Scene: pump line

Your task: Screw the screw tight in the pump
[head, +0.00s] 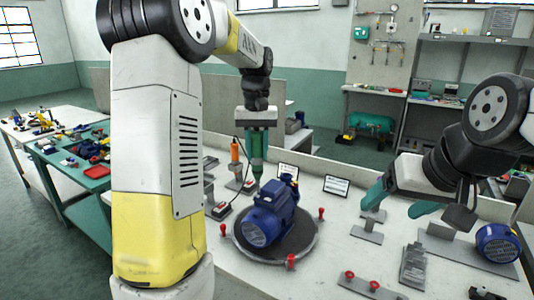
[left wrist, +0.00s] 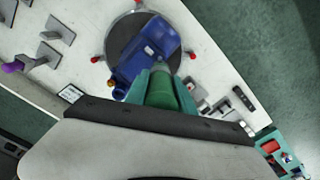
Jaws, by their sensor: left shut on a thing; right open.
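The blue pump (head: 266,215) sits on a round dark plate (head: 305,246) with red knobs. It also shows in the left wrist view (left wrist: 133,68). My left gripper (head: 257,152) points down and is shut on a green tool (left wrist: 162,92), seemingly a screwdriver. In the head view the tool's narrow tip is just behind and above the pump; I cannot tell whether it touches it. I cannot make out the screw. My right gripper (head: 393,207) is open and empty, its teal fingers apart over the table at right.
An orange-handled tool (head: 235,150) stands behind the pump, left of my left gripper. A second blue motor part (head: 497,243) sits at far right. Grey metal fixtures (head: 413,266) and a base with red knobs (head: 371,287) lie in front. Small signs (head: 336,186) stand at the back.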

